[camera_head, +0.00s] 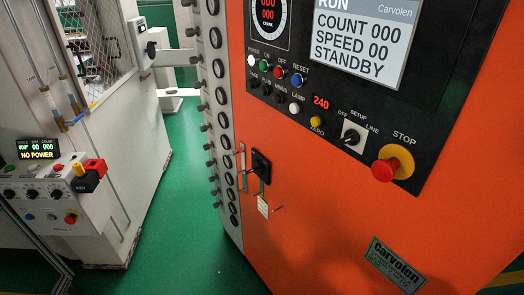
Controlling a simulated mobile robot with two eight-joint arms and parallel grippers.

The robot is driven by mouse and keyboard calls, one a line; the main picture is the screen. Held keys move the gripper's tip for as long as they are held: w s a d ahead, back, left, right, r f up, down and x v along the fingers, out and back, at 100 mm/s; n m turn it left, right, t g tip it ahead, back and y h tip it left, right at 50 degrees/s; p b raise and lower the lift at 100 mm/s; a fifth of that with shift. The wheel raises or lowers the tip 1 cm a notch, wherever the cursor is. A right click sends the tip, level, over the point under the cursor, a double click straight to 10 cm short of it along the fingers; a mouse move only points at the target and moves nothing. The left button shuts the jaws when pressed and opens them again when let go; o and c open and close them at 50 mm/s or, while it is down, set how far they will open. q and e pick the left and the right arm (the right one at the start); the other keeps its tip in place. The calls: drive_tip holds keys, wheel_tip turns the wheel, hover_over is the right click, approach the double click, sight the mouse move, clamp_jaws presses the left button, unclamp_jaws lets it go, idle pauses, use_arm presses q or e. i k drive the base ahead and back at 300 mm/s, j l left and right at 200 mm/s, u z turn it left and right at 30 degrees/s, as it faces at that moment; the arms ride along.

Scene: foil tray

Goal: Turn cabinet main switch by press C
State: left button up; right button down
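An orange press cabinet (330,215) marked Carvolen fills the right side. A black switch or handle (261,165) sits low on its front, with a small pale tag (263,205) hanging below it. A grey press cabinet (110,170) stands at the left; a dark rotary knob (151,49) is on a pale box at its upper side. I cannot tell which cabinet is press C; no such letter is readable. Neither of my grippers is in view.
The orange cabinet's screen (365,35) reads RUN and STANDBY; a red stop button (384,170) is below. The grey cabinet's display (38,149) reads NO POWER. Green floor (185,190) lies free between the cabinets. A pale bar (172,57) crosses the gap higher up.

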sight(258, 168)
drive_tip(key=i+j+z, duration=0.15)
drive_tip(key=j, duration=0.2)
drive_tip(key=i+j+z, duration=0.1)
drive_tip(key=i+j, duration=0.15)
drive_tip(key=j, duration=0.15)
drive_tip(key=i+j+z, duration=0.15)
drive_tip(key=j, duration=0.2)
